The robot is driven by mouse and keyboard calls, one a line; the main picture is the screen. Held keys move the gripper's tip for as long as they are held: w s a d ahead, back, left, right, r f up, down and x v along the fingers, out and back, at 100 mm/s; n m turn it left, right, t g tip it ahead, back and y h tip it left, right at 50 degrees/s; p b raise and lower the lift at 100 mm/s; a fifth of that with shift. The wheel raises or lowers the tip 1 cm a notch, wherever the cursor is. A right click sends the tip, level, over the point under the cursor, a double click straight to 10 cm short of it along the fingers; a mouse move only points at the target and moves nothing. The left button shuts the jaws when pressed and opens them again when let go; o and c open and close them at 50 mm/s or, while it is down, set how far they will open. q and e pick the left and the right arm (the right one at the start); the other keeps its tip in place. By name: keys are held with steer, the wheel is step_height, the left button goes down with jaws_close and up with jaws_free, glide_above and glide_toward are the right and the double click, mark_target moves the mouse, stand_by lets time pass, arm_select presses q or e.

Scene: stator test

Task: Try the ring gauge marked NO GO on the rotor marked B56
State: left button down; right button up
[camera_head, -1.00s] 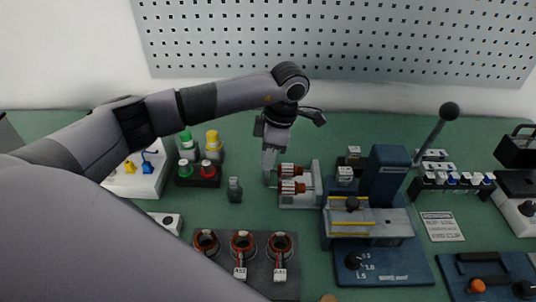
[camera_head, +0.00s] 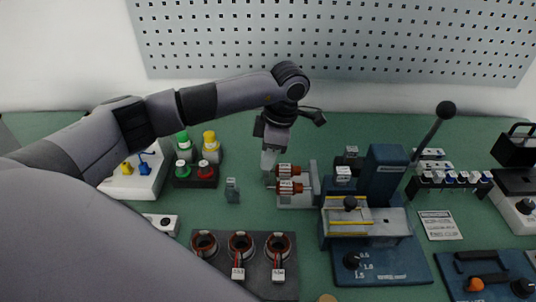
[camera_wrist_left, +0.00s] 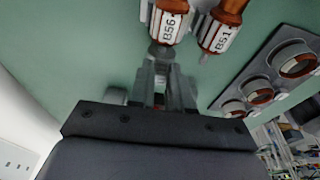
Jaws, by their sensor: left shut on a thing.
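The rotor marked B56 (camera_wrist_left: 172,22) lies beside the rotor marked B51 (camera_wrist_left: 221,34) in the left wrist view. In the head view, two copper-and-white rotors (camera_head: 289,187) lie on a pale grey holder (camera_head: 313,172), their shafts pointing left. My left gripper (camera_head: 268,178) points down at their left end. In the left wrist view its fingers (camera_wrist_left: 162,64) are shut on a small dark grey piece (camera_wrist_left: 160,51), apparently the ring gauge, in line with B56's shaft end. Its marking is hidden. I cannot tell whether it is around the shaft. My right gripper is out of view.
A small grey labelled stand (camera_head: 232,190) is left of the gripper. A dark tray (camera_head: 262,284) with three copper-wound stators lies in front. A blue press (camera_head: 385,185) stands right of the rotors. Green and red-topped pieces (camera_head: 205,172) stand at left.

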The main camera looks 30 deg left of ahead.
arm_select(q)
steer(key=shift+w+d, duration=0.15)
steer(key=shift+d, duration=0.15)
steer(key=shift+s+a, duration=0.35)
steer(key=shift+a, duration=0.2)
stand_by(1.6)
steer(key=shift+s+a, duration=0.1)
steer(key=shift+a, duration=0.1)
steer(key=shift+s+a, duration=0.2)
steer(key=shift+a, duration=0.15)
stand_by(0.3)
steer(key=p+v, duration=0.2)
steer(key=v, duration=0.1)
steer(key=a+p+v, duration=0.1)
steer(key=v, duration=0.1)
steer(key=shift+s+d+r, duration=0.1)
steer(key=shift+s+r, duration=0.05)
steer(key=shift+s, duration=0.1)
stand_by(0.4)
